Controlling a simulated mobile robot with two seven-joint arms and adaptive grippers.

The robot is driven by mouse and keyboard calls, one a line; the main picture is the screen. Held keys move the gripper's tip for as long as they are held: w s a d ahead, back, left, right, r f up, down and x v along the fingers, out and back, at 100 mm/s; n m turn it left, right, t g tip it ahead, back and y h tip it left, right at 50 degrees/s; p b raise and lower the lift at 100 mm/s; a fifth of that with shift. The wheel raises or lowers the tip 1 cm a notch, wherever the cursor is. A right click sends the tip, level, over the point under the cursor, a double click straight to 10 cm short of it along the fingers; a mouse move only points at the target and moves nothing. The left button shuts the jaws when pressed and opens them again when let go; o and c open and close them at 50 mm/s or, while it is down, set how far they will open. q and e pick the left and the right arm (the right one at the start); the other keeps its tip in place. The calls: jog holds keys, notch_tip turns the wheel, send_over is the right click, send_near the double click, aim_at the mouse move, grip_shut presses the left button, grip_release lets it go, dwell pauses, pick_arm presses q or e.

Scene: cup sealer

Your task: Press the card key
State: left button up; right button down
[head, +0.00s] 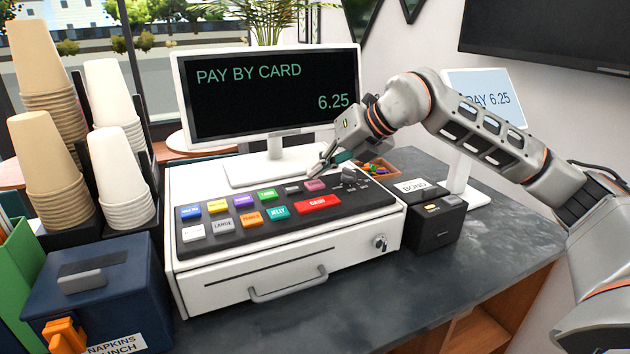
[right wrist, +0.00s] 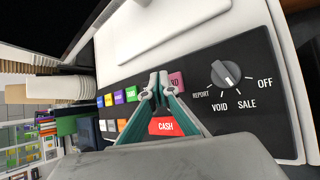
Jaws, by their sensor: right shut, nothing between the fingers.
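The pink card key (head: 315,185) is in the back row of the cash register's dark key panel (head: 345,197), behind the red CASH key (head: 318,204). In the right wrist view the card key (right wrist: 177,80) shows only its last letters, "RD", because my fingers cover its left part. My right gripper (head: 322,167) is shut and empty, with its fingertips (right wrist: 159,76) just above and beside the card key. I cannot tell whether they touch a key. My left gripper is not in view.
The mode dial (right wrist: 225,74) is right of the keys. A black box (head: 434,218) and a second screen (head: 485,95) are to the right; cup stacks (head: 115,170) are at the left.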

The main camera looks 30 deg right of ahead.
aim_at(318, 184)
dwell(0.3)
jog(key=shift+r+p, duration=1.85)
jog(key=shift+r, duration=0.7)
